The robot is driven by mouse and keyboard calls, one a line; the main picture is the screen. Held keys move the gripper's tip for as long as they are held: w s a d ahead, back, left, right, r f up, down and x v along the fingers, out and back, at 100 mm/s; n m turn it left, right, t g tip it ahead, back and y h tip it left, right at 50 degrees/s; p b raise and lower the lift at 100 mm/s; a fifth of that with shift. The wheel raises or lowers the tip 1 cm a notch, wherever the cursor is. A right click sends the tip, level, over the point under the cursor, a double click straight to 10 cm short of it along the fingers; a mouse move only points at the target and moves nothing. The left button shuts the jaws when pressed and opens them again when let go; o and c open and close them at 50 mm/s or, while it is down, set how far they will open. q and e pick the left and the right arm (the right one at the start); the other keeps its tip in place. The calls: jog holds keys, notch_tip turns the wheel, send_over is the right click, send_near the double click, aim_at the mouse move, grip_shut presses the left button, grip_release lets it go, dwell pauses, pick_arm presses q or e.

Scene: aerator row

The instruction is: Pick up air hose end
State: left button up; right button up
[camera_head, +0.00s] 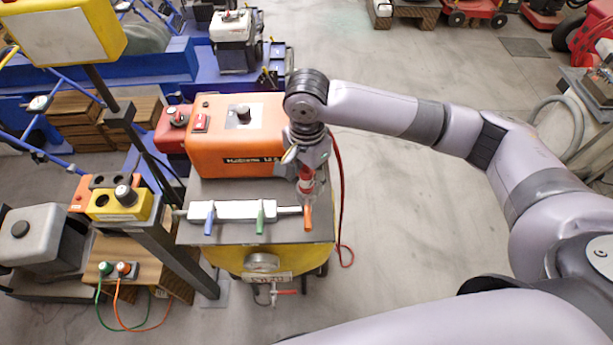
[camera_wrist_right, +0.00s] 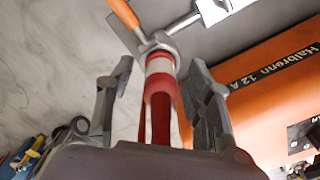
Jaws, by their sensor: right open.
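The air hose end (camera_wrist_right: 161,84), red with a white band, sits at a metal fitting beside an orange lever (camera_wrist_right: 123,13) in the right wrist view. In the head view the red-and-white hose end (camera_head: 306,183) stands at the right end of the valve manifold (camera_head: 235,210). My right gripper (camera_head: 308,168) is above it, pointing down. In the wrist view its two fingers (camera_wrist_right: 160,92) are open, one on each side of the hose end, with visible gaps. The hose's lower part is partly hidden by the gripper body. My left gripper is out of view.
An orange compressor box (camera_head: 236,160) stands close behind the manifold on the dark cart top (camera_head: 290,232). A red hose (camera_head: 340,185) hangs at the cart's right side.

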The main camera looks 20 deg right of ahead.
jog(key=shift+c, duration=0.4)
grip_shut()
